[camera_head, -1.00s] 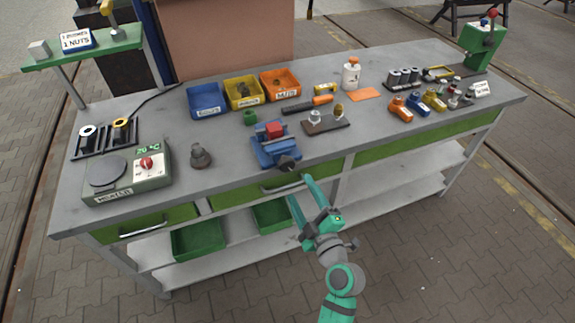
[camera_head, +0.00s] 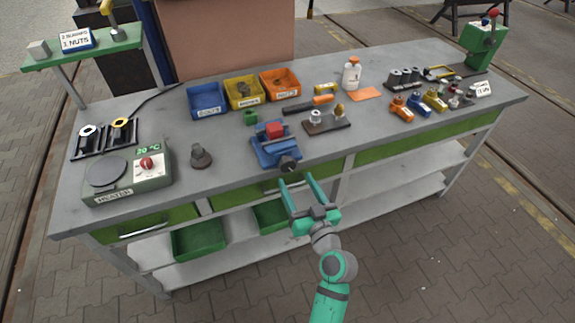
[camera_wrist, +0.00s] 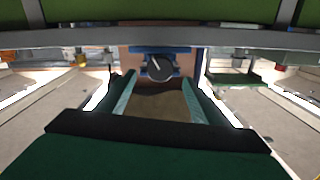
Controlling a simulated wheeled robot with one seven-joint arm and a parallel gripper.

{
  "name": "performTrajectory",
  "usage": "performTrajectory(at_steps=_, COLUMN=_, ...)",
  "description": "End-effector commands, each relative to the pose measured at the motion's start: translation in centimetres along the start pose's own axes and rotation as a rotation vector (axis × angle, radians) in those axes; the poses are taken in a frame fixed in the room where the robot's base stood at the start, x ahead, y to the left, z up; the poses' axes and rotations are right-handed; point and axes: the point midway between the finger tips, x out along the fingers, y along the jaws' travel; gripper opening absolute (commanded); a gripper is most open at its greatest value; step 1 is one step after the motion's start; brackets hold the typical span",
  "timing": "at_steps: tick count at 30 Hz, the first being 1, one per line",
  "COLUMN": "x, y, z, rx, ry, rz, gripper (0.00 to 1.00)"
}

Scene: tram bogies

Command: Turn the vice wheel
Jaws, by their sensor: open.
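The blue vice (camera_head: 275,150) stands at the front edge of the grey bench with a red block (camera_head: 274,130) in its jaws. Its dark round wheel (camera_head: 288,165) faces out over the front edge, towards me. My gripper (camera_head: 297,179) is open and empty, with its two green fingers pointing at the wheel from just in front of the bench. In the wrist view the wheel (camera_wrist: 160,68) shows with a light line on its face. It lies beyond the fingertips and between them, with my gripper (camera_wrist: 158,85) spread wide. I cannot tell the exact gap to the wheel.
The grey bench (camera_head: 235,170) has a drawer handle below the vice. A heater (camera_head: 128,178) and a dark knobbed part (camera_head: 201,156) stand to the left. Blue, yellow and orange bins (camera_head: 208,99) are behind. A block with fittings (camera_head: 326,122) is right of the vice.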

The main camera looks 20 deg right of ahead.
Motion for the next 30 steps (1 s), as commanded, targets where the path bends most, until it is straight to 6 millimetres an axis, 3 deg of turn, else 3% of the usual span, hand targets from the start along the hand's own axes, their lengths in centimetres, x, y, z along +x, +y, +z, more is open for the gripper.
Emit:
performTrajectory(at_steps=6, x=4.1, y=0.0, z=-0.1, rx=-0.002, ry=0.001, rz=-0.001, gripper=0.6)
performTrajectory(at_steps=12, x=6.8, y=-0.1, z=-0.1, rx=-0.002, ry=0.001, rz=-0.002, gripper=0.6)
performTrajectory(at_steps=18, x=8.0, y=0.0, z=0.0, rx=-0.003, ry=0.0, rz=0.0, gripper=0.6)
performTrajectory(at_steps=26, x=8.1, y=0.0, z=0.0, rx=-0.002, ry=0.0, rz=0.0, gripper=0.6)
performTrajectory(at_steps=27, x=8.1, y=0.0, z=0.0, rx=-0.002, ry=0.0, rz=0.0, gripper=0.57)
performTrajectory(at_steps=30, x=8.1, y=0.0, z=0.0, rx=-0.002, ry=0.0, rz=0.0, gripper=0.34)
